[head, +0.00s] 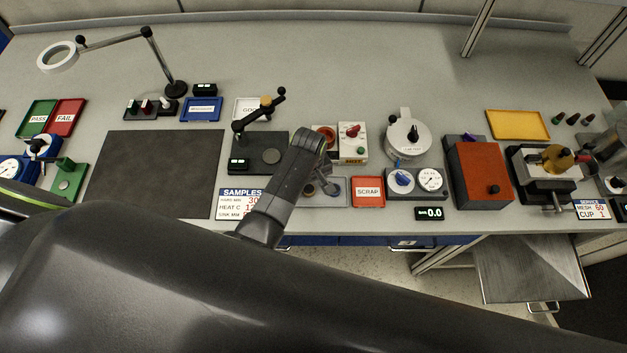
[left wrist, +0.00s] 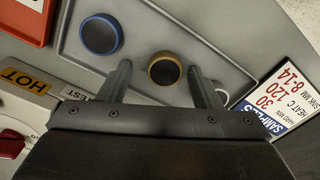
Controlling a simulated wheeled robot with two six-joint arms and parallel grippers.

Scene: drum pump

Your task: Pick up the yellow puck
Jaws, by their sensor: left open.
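The yellow puck (left wrist: 165,69), a dark disc with a yellow-brown rim, lies in a grey tray (left wrist: 140,42). In the left wrist view it shows between the fingertips of my open left gripper (left wrist: 159,72). The gap in height and any contact cannot be told. In the head view my left gripper (head: 322,186) hangs over the tray at the front of the bench and partly covers the pucks. A blue-rimmed puck (left wrist: 100,34) lies beside the yellow one. A pale curved rim shows behind one finger, mostly hidden. My right gripper is not in view.
A red SCRAP tray (head: 368,191) stands right of the puck tray. The HOT box (head: 353,143) stands behind it, and the SAMPLES sign (head: 240,203) to its left. A black stand (head: 259,150) is close to my arm. The dark mat (head: 155,172) is clear.

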